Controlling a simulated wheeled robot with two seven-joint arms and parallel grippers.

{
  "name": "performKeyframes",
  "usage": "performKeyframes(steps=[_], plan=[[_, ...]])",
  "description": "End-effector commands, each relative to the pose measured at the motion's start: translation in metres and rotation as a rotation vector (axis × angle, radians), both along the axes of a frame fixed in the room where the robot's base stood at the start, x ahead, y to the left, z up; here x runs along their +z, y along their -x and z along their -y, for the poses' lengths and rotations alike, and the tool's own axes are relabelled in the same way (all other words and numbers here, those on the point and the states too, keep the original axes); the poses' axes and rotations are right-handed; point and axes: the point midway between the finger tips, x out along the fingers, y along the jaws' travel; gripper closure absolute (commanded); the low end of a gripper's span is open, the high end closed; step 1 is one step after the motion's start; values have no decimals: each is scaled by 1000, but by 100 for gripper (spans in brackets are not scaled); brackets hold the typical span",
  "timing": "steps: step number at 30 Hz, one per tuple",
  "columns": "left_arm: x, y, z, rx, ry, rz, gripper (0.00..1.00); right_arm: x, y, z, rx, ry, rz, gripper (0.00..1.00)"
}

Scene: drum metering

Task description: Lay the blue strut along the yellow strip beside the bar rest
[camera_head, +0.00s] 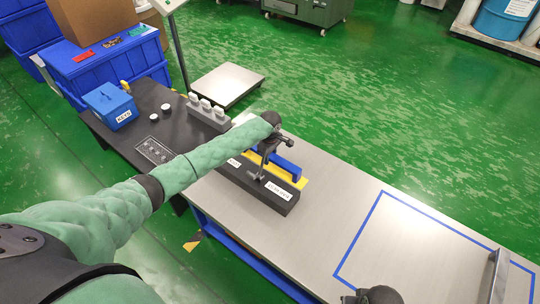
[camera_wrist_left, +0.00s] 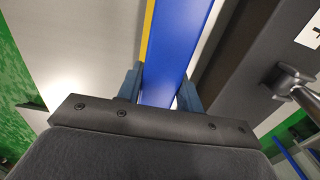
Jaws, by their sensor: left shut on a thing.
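The blue strut (camera_head: 288,166) is held between the fingers of my left gripper (camera_head: 262,160). It runs roughly parallel to the yellow strip (camera_head: 297,181) and partly covers it. In the left wrist view the strut (camera_wrist_left: 178,45) passes between both fingers (camera_wrist_left: 159,90), with a thin yellow edge (camera_wrist_left: 147,32) showing on its left. The dark bar rest (camera_head: 262,188) lies alongside, on the near side of the strip. I cannot tell whether the strut touches the table. A dark part of my right arm shows at the bottom edge; its fingers are not clear.
A grey rack with white pieces (camera_head: 207,110) and a blue box (camera_head: 110,105) stand on the dark left end.

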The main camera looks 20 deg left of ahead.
Motion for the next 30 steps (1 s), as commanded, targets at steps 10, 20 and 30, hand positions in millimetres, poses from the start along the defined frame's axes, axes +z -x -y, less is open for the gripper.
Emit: performKeyframes(steps=[10, 20, 30], plan=[[-1, -1, 0, 0, 1, 1, 100, 1, 0, -2, -1, -4, 1, 100], [-3, 0, 0, 0, 0, 1, 42, -3, 0, -2, -1, -4, -3, 100], [10, -1, 0, -1, 2, 2, 42, 0, 3, -2, -1, -5, -6, 100]])
